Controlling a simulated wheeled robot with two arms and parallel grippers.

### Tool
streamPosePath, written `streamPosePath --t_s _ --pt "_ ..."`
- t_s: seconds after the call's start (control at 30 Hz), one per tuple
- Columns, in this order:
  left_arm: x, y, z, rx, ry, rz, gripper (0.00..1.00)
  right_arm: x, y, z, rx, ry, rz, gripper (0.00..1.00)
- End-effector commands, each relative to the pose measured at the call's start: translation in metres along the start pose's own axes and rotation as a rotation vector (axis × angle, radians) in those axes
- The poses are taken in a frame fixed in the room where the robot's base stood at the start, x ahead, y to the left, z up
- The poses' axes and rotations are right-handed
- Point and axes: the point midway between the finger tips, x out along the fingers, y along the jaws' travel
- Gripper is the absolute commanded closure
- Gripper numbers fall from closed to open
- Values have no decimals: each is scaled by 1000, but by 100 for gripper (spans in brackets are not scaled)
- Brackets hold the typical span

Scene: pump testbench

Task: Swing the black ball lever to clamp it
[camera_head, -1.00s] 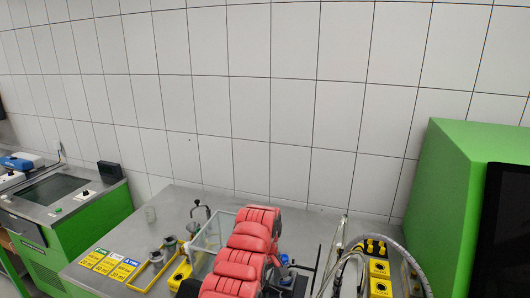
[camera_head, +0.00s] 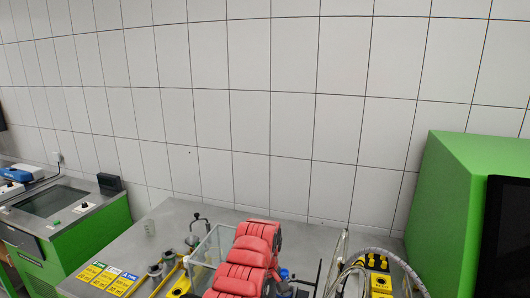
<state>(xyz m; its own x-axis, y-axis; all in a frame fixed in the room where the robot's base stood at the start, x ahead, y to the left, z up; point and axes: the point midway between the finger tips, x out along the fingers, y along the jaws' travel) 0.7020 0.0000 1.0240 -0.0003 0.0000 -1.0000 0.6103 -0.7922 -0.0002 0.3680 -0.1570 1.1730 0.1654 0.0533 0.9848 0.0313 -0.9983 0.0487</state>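Neither gripper shows in the head view. No other lever with a black ball can be made out. A large red ribbed form with black sides (camera_head: 248,262) fills the bottom centre and hides the bench behind it. Its lower part is cut off by the frame.
Hoses (camera_head: 375,251) and yellow blocks (camera_head: 381,284) stand right. Green cabinets stand left (camera_head: 85,232) and right (camera_head: 445,180). White tiled wall lies behind.

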Motion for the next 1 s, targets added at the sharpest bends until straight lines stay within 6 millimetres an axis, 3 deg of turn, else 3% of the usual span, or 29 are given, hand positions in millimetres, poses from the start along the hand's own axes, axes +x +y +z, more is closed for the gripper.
streamPosePath --t_s 0.03,0.23,0.6,1.0 --pt "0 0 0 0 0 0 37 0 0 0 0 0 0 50" --pt "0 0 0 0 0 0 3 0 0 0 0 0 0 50" --pt "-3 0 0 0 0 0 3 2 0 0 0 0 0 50" --pt "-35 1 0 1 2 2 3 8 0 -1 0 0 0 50"
